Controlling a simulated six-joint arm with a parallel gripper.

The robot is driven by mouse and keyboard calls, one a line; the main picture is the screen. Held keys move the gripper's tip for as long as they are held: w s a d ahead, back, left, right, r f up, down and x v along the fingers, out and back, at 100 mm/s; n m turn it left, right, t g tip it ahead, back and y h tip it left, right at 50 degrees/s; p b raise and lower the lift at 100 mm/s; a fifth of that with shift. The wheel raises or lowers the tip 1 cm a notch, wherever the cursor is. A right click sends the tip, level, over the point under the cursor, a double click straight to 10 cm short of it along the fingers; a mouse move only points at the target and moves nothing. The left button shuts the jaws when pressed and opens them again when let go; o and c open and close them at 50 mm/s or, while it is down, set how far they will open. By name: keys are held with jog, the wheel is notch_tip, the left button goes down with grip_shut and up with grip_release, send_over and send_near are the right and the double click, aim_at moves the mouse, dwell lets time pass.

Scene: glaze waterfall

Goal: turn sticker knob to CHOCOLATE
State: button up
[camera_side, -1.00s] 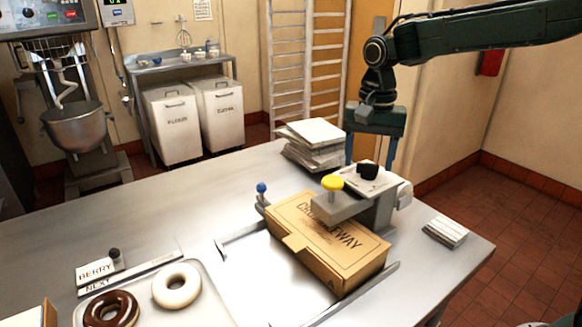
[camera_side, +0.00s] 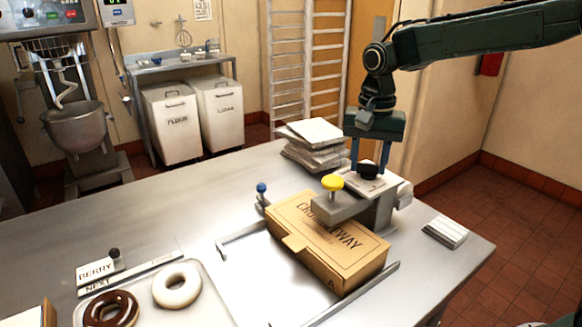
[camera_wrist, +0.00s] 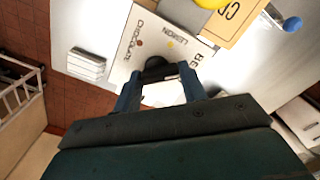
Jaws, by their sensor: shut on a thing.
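The black sticker knob (camera_side: 368,170) sits on a white label plate (camera_side: 352,184) on top of the grey sticker device (camera_side: 345,206). My gripper (camera_side: 370,167) comes down from above with a finger on each side of the knob and is shut on it. In the wrist view the knob (camera_wrist: 156,66) shows between my fingertips (camera_wrist: 160,78). The plate there (camera_wrist: 128,62) reads CHOCOLATE with a dark reddish dot and LEMON with a yellow dot. A third label is partly hidden by the knob and a finger. I cannot tell which label the knob points to.
A yellow button (camera_side: 332,182) stands over a cardboard box (camera_side: 325,245) beneath the device. A blue-topped post (camera_side: 262,188) is beside the box. Stacked boxes (camera_side: 315,145) stand behind, white labels (camera_side: 444,232) lie right, and a tray (camera_side: 215,300) with two donuts is front left.

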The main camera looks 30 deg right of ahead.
jog(key=shift+n, duration=0.3)
jog(key=n, duration=0.9)
jog(key=shift+s+n, duration=0.15)
jog(key=shift+n, duration=0.15)
jog(key=n, duration=0.4)
jog(key=shift+r+n, duration=0.1)
jog(key=shift+n, duration=0.2)
jog(key=n, duration=0.4)
jog(key=shift+s+n, duration=0.1)
jog(key=shift+n, duration=0.3)
jog(key=o, duration=1)
